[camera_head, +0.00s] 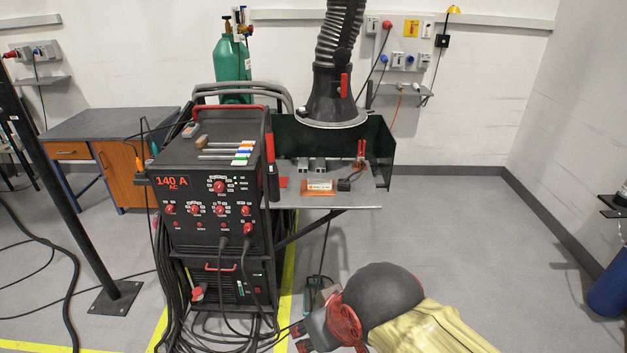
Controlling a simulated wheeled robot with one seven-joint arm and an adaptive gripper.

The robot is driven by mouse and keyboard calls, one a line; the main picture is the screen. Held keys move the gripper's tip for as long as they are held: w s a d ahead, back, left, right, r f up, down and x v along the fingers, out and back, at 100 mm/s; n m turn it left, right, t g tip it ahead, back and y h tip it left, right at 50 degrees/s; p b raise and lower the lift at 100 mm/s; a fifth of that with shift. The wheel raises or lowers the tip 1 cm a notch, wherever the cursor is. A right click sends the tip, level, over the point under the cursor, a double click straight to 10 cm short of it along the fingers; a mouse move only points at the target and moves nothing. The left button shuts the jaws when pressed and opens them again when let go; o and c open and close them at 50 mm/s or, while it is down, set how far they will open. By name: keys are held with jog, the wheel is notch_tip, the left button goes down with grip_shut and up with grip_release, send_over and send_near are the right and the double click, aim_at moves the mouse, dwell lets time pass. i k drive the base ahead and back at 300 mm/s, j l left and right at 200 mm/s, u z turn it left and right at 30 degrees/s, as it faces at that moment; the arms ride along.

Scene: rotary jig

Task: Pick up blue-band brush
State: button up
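No brush with a blue band can be made out for certain. Several thin rods with coloured end bands lie side by side on top of the welding machine (218,158). One rod has a blue band (246,147); I cannot tell whether it is a brush. My arm comes in at the bottom right in a yellow sleeve. My gripper (307,335) is at the bottom centre, low in front of the machine's right side and well apart from the rods. It is small and partly hidden, so its opening is unclear.
A small brown item (201,140) and a grey device (190,130) share the machine top. A metal bench (350,198) with dark screens stands to its right, below a fume hood (333,98). Cables lie around the machine's base. The floor at right is open.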

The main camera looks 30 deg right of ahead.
aim_at(202, 142)
jog(key=i+j+u, duration=0.1)
jog(key=i, duration=0.85)
jog(key=i+j, duration=0.25)
jog(key=i, duration=0.7)
jog(key=i+j+u, duration=0.15)
jog(key=i, duration=0.75)
